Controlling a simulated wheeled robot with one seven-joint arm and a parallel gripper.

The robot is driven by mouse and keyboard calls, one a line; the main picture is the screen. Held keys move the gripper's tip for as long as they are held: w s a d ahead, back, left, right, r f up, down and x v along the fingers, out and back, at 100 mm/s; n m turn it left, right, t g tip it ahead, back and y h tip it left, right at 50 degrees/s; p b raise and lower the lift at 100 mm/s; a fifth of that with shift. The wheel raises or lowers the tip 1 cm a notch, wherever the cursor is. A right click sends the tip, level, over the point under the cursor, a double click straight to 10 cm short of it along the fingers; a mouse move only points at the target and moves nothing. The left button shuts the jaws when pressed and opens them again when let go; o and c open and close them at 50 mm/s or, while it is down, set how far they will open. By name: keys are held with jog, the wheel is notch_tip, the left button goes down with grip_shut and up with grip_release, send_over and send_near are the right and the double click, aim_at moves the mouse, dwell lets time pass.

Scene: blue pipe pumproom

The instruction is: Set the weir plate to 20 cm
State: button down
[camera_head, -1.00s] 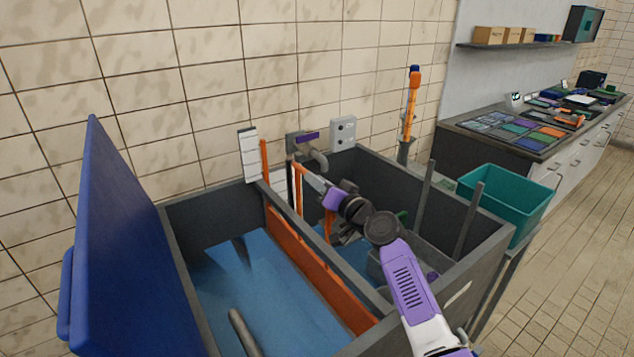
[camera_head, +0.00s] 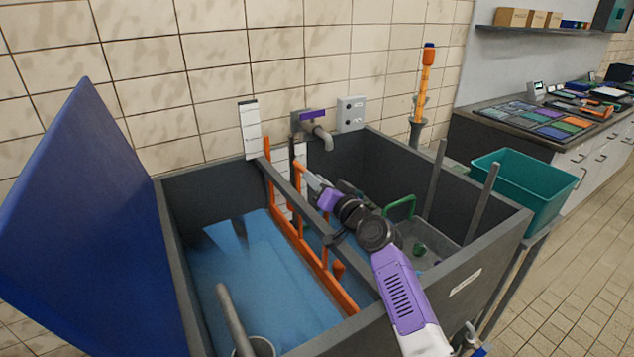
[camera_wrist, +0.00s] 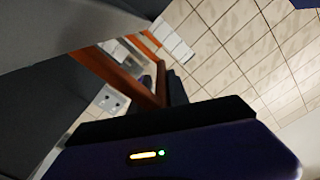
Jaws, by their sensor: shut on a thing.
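The orange weir plate (camera_head: 292,234) stands across the grey tank, low beside the dark crossbar, with blue water against it. Its orange upright frame (camera_head: 298,180) rises above the crossbar. My gripper (camera_head: 309,182) is shut on the upper part of this frame, just right of the crossbar. In the wrist view, an orange-brown bar (camera_wrist: 118,72) runs to the dark fingers (camera_wrist: 170,88); the exact contact is partly hidden. A white scale board (camera_head: 250,130) stands at the tank's back wall; its marks are too small to read.
The blue lid (camera_head: 90,220) stands open at left. A tap (camera_head: 318,132) projects over the back rim. Grey posts (camera_head: 434,180) and a green handle (camera_head: 400,205) are right of my arm. A teal bin (camera_head: 525,185) stands at right. A grey pipe (camera_head: 232,315) rises in front.

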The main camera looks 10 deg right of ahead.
jog(key=shift+a+f, duration=0.15)
jog(key=shift+a, duration=0.4)
jog(key=c, duration=1.4)
grip_release()
jog(key=shift+s, duration=0.1)
jog(key=shift+o, duration=0.2)
jog(key=shift+d, duration=0.35)
jog(key=v, duration=0.7)
jog(key=shift+s+p, duration=0.3)
